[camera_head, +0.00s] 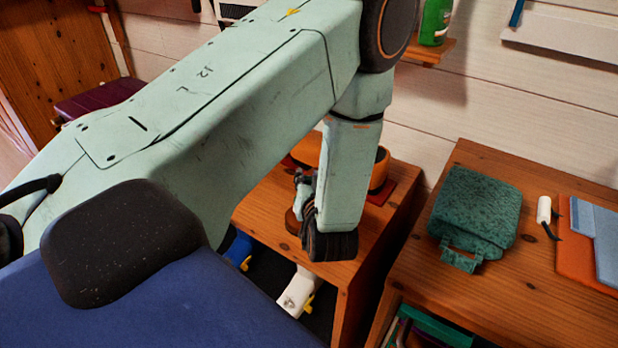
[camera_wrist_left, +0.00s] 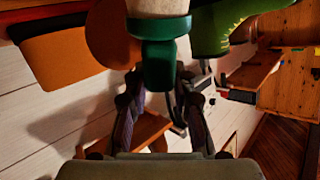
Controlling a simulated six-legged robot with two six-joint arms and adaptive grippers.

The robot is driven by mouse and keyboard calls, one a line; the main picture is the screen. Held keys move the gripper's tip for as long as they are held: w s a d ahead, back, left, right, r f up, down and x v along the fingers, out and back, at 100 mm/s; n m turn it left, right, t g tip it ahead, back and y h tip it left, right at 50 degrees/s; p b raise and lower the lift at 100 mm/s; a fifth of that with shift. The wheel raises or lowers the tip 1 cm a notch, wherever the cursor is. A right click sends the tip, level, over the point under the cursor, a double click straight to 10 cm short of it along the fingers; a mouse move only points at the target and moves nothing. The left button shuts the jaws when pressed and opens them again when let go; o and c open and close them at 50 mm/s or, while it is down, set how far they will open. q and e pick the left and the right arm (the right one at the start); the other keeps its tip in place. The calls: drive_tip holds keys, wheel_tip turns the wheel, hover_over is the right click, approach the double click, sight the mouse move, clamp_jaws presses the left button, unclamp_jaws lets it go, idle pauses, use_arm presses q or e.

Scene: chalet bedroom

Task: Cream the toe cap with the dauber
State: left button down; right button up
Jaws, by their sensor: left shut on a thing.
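My left gripper (camera_head: 303,200) shows small beside the end of its arm in the head view, over the wooden cabinet. In the wrist view the gripper (camera_wrist_left: 160,82) is shut on the dauber (camera_wrist_left: 158,62), which has a green handle and collar and a pale cream-coloured head cut off by the top edge. An orange shoe (camera_head: 380,171) stands on the cabinet, partly hidden by my arm. In the wrist view an orange-brown form (camera_wrist_left: 65,60), probably the shoe, is left of the dauber. I cannot tell whether the dauber's head touches it. My right gripper is not in view.
A red mat (camera_head: 385,193) lies under the shoe. A round brown thing (camera_head: 292,222) is beside my gripper. The right-hand wooden top (camera_head: 510,300) holds a green bag (camera_head: 475,215), a white cylinder (camera_head: 543,210) and an orange folder (camera_head: 585,255). A gap separates the two pieces of furniture.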

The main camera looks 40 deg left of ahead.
use_arm(q)
drive_tip(key=shift+f+b, duration=0.35)
drive_tip(key=shift+f, duration=0.2)
idle(0.5)
drive_tip(key=shift+f, duration=0.1)
idle(1.1)
wheel_tip(320, 180, up, 7)
drive_tip(key=p, duration=0.7)
idle(0.4)
idle(0.7)
